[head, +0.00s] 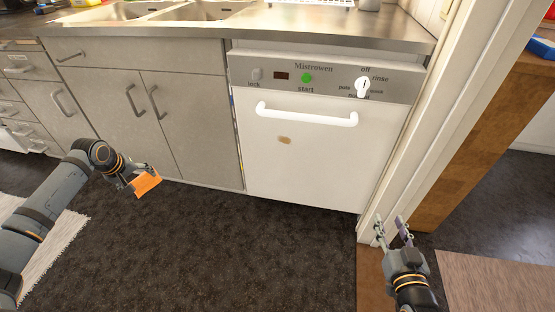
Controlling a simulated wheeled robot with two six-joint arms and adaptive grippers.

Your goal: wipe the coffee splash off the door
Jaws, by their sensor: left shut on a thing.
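The brown coffee splash (285,140) is a small spot on the white dishwasher door (310,170), below and left of the middle of its white handle (305,116). My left gripper (140,184) is shut on an orange cloth (147,182), low in front of the grey cabinets and well left of the splash, not touching the door. My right gripper (391,226) is at the lower right by the foot of the white door frame. Its two fingers are apart with nothing between them.
The white door frame (418,130) and a wooden piece of furniture (478,130) bound the right side. A steel counter (340,28) with sinks runs above. Grey cabinets (185,110) stand left of the dishwasher. The dark floor (230,250) in front is clear.

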